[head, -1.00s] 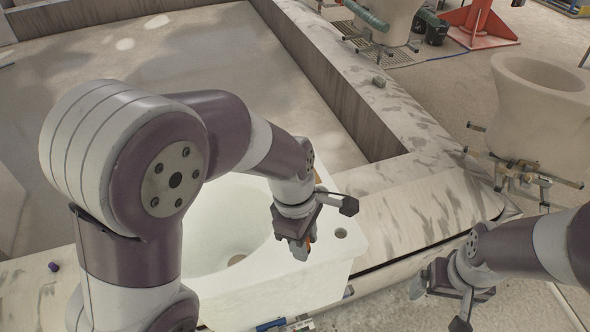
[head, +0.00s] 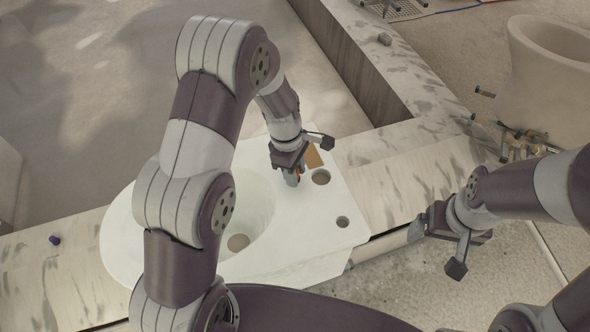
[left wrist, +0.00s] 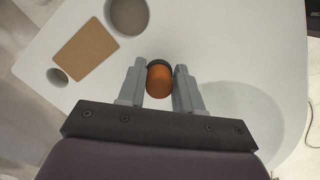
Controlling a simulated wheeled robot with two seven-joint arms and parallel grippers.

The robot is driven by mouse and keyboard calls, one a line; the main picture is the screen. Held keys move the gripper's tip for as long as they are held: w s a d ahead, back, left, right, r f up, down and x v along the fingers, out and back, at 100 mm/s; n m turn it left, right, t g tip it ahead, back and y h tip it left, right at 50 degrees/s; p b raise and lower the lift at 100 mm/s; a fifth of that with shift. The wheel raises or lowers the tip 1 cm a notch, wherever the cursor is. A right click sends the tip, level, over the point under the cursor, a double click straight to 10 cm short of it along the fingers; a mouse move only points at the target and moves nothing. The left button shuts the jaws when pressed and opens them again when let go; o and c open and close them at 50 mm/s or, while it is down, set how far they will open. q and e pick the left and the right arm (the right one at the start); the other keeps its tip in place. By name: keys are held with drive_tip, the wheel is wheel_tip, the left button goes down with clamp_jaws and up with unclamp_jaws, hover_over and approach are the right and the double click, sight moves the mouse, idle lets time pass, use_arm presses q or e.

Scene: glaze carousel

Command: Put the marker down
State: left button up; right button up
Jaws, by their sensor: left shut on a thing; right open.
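The marker (left wrist: 160,80) shows in the left wrist view as an orange, rounded end with a dark part beyond it. My left gripper (left wrist: 160,88) is shut on it, one grey finger on each side. In the head view my left gripper (head: 291,178) is over the white basin top (head: 330,225), between the bowl and a round hole. Only a bit of orange shows there; whether the marker touches the surface I cannot tell. My right gripper (head: 440,245) is open and empty, off the right side of the white top.
The white top has a bowl (head: 245,205), a larger hole (head: 321,177), a smaller hole (head: 343,222) and a tan rectangle (head: 313,157). A small purple object (head: 55,240) lies on the ledge at left. A large pale pot (head: 550,70) stands at right.

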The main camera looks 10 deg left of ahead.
use_arm(q)
drive_tip(key=shift+s+d+f, duration=0.15)
drive_tip(key=shift+s+f, duration=0.15)
drive_tip(key=shift+f, duration=0.3)
drive_tip(key=shift+w+f, duration=0.15)
drive_tip(key=shift+f, duration=0.05)
drive_tip(key=o, duration=1)
drive_tip(key=shift+c, duration=0.2)
drive_tip(key=shift+o, duration=0.2)
use_arm(e)
drive_tip(key=shift+s+r, duration=0.2)
drive_tip(key=shift+s, duration=0.05)
use_arm(q)
drive_tip(key=shift+r, duration=0.1)
use_arm(e)
drive_tip(key=shift+d, duration=0.1)
